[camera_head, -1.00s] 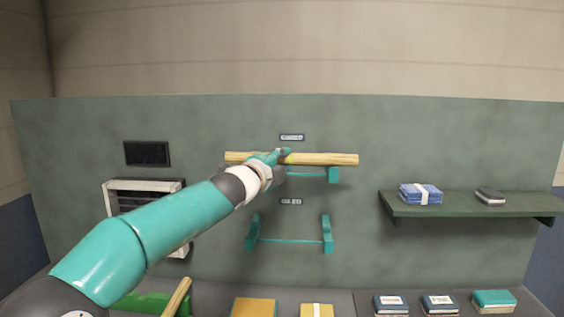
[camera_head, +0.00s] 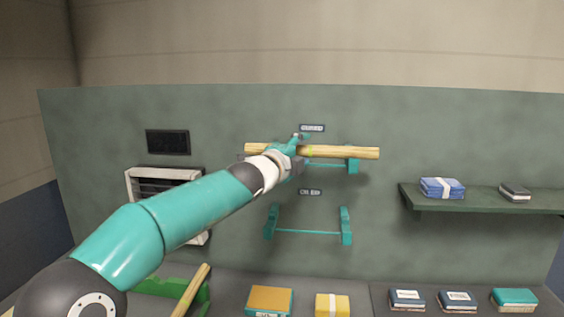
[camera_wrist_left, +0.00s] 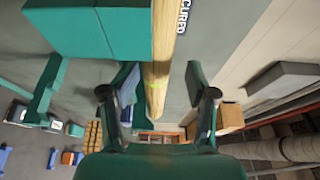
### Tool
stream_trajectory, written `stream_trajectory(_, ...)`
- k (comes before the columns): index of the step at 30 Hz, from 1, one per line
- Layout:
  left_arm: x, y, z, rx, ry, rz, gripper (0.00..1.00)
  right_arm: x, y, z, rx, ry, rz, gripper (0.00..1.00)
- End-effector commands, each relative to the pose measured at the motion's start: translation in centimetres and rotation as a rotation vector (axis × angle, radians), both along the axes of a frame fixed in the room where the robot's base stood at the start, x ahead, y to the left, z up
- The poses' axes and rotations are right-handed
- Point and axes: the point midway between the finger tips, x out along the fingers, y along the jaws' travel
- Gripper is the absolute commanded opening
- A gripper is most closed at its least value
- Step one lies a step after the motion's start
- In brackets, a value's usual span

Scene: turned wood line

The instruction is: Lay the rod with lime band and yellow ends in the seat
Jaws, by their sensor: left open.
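The pale wooden rod (camera_head: 345,153) lies level along the upper pair of teal brackets (camera_head: 353,164) on the green wall panel. Its lime band (camera_head: 310,151) shows just right of my left gripper; yellow ends are hard to tell from the wood. My left gripper (camera_head: 298,147) is at the rod's middle and hides part of it and the left upper bracket. In the left wrist view my gripper (camera_wrist_left: 158,97) is open, with the rod (camera_wrist_left: 163,35) running between its spread fingers. My right gripper is out of view.
A lower, empty pair of teal brackets (camera_head: 308,232) is below. Another rod (camera_head: 193,288) leans in a green holder at the lower left. A shelf (camera_head: 480,200) with packages is at right. Boxes (camera_head: 269,300) stand along the bench. A vent (camera_head: 150,185) sits behind my arm.

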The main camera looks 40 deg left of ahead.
Motion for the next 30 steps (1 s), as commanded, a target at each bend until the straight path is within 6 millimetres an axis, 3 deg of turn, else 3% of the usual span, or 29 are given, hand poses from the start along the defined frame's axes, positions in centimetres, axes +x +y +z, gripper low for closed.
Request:
stream_trajectory(8,-1.8,-0.2,0.0,-0.002,0.001,0.002,0.6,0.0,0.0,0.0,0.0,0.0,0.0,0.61)
stream_trajectory(21,-10.0,-1.5,0.1,0.004,-0.005,0.003,0.6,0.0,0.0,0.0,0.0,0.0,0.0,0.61)
stream_trajectory(30,-11.4,-1.7,0.0,0.002,-0.004,0.003,0.6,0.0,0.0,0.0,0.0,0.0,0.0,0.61)
